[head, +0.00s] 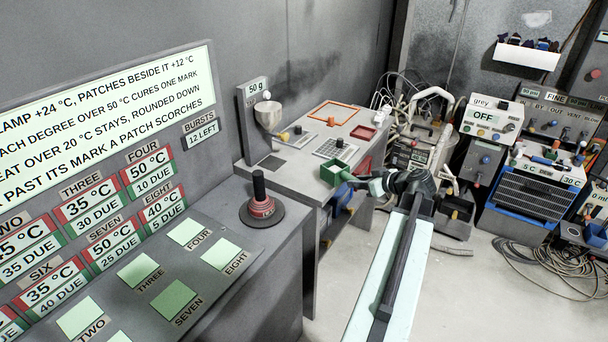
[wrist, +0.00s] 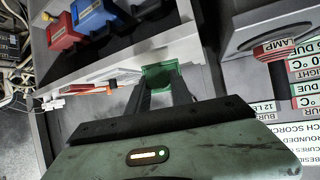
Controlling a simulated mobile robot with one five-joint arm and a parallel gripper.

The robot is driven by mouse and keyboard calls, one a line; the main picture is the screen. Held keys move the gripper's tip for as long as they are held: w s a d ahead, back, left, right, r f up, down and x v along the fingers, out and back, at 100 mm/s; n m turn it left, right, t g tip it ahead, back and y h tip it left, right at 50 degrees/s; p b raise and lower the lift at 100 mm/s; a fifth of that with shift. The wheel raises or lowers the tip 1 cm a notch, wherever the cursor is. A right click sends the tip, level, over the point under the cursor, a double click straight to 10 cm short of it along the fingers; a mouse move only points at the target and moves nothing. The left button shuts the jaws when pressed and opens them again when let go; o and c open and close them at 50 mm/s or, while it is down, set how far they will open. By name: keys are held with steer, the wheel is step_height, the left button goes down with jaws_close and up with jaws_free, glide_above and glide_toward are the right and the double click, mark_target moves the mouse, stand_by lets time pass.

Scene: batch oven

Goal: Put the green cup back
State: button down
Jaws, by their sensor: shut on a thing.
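The green cup (head: 334,173) is a small square open-topped container near the front right corner of the grey bench. My gripper (head: 350,179) reaches it from the right and is shut on it. In the wrist view the green cup (wrist: 160,74) shows between the tips of my two dark fingers. I cannot tell whether its base touches the bench.
A funnel (head: 268,116) stands on the bench under a "50 g" sign. Red and blue bins (wrist: 91,16) sit below the bench. Cables (head: 545,265) lie on the floor at right.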

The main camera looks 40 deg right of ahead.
mark_target(334, 164)
steer(key=a+r+n+y, duration=0.1)
steer(key=a+n+y, duration=0.25)
steer(key=a, duration=0.35)
steer(key=w+d, duration=0.2)
steer(key=w, duration=0.2)
steer(key=w+d, duration=0.2)
steer(key=w, duration=0.2)
steer(key=w+d+f+b, duration=0.1)
steer(key=w+d, duration=0.1)
steer(key=w, duration=0.2)
steer(key=shift+w+d+f, duration=0.1)
steer(key=shift+w+d, duration=0.2)
steer(key=shift+w, duration=0.1)
steer(key=shift+w+d+f, duration=0.1)
steer(key=shift+w+d, duration=0.2)
steer(key=shift+w, duration=0.2)
step_height(334, 164, down, 4)
steer(key=b, duration=0.4)
steer(key=shift+r, duration=0.25)
steer(key=c, duration=1.6)
jaws_free()
steer(key=shift+f, duration=0.15)
steer(key=o, duration=0.5)
steer(key=shift+c, duration=0.2)
